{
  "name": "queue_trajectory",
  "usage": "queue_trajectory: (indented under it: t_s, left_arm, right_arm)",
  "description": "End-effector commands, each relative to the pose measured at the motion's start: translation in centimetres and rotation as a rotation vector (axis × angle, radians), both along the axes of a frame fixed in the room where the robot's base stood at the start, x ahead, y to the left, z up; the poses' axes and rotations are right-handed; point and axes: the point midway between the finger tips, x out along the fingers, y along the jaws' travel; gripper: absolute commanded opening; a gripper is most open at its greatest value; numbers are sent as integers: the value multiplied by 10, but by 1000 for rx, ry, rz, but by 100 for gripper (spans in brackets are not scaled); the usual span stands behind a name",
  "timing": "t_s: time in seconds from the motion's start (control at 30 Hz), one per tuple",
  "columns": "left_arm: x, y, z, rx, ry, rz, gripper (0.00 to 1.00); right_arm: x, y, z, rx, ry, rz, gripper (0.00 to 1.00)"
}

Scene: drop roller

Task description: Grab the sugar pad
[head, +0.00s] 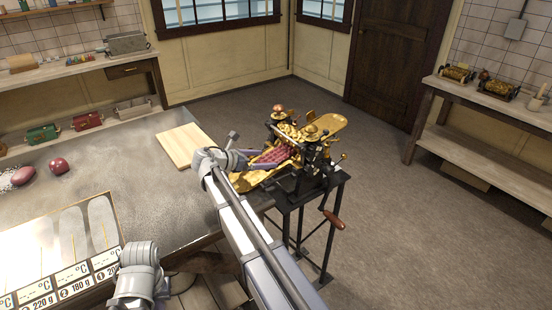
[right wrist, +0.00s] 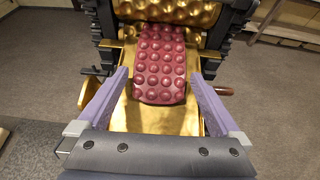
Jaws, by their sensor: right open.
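The sugar pad is a dark red embossed sheet with rows of round bumps. In the head view the sugar pad (head: 272,157) lies on the gold chute of the drop roller (head: 296,150). In the right wrist view the pad (right wrist: 160,62) comes down from the gold rollers onto the gold plate. My right gripper (right wrist: 158,76) is open, with one purple finger on each side of the pad's lower part and a gap to both edges. In the head view the right gripper (head: 258,160) is over the near end of the chute. My left gripper is not in view.
The roller stands on a black metal stand, with a wooden-handled crank (head: 333,219) at its right. A grey worktable (head: 120,160) holds a wooden board (head: 187,145), red lumps (head: 58,165) and a temperature panel (head: 60,250). A bench (head: 490,100) with more rollers stands at right.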

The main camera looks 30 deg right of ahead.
Motion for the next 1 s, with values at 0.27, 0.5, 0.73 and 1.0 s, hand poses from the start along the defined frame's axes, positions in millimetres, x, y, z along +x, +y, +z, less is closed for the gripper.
queue_trajectory:
  t_s: [0.27, 0.5, 0.73, 1.0]
  left_arm:
    - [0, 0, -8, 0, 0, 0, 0]
    - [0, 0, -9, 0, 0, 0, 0]
    - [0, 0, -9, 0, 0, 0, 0]
    - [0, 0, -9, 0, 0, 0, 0]
  right_arm:
    - [2, -19, -9, 3, -1, 0, 100]
    - [1, -20, -10, 5, -2, -3, 82]
    - [1, -20, -10, 7, -2, -3, 56]
    - [2, -20, -10, 7, -2, -3, 26]
